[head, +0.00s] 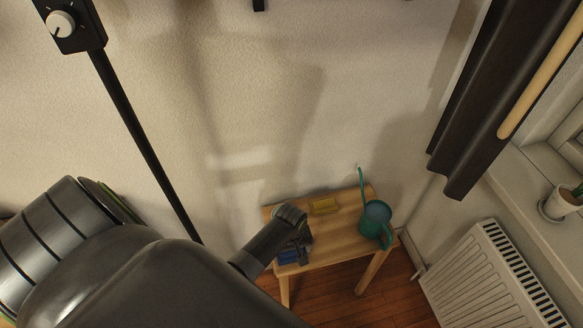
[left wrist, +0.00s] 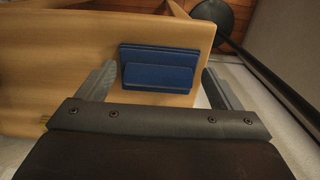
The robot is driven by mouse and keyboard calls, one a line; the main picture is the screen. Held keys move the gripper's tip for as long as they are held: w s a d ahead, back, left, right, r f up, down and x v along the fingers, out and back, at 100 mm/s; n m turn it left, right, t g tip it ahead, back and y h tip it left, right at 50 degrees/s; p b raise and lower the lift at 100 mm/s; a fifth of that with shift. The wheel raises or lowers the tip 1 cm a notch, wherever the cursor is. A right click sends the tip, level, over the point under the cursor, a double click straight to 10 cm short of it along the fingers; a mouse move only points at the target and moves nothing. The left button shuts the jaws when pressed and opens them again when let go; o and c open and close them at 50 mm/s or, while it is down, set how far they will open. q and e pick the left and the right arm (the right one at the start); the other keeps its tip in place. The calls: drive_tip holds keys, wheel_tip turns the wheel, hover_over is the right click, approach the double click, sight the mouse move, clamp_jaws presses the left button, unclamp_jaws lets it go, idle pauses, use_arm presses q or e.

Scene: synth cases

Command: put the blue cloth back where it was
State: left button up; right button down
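The blue cloth (head: 288,257) is folded and lies on the left front part of a small wooden table (head: 339,236). In the left wrist view the cloth (left wrist: 158,68) lies flat as a layered rectangle near the table's end. My left gripper (head: 298,245) is over that end of the table. In the left wrist view its fingers (left wrist: 159,72) are spread wide, one on each side of the cloth, with nothing gripped. Whether the fingers touch the cloth I cannot tell. In the head view my gripper hides part of the cloth. My right gripper is not in view.
A white radiator (head: 490,277) and a sill with a potted plant (head: 563,201) are at right. A dark pole (head: 145,145) rises at left.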

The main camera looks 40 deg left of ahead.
sight(291, 252)
use_arm(q)
drive_tip(key=shift+o, duration=0.9)
drive_tip(key=shift+r, duration=0.1)
wheel_tip(291, 252, up, 12)
drive_tip(key=p, duration=0.1)
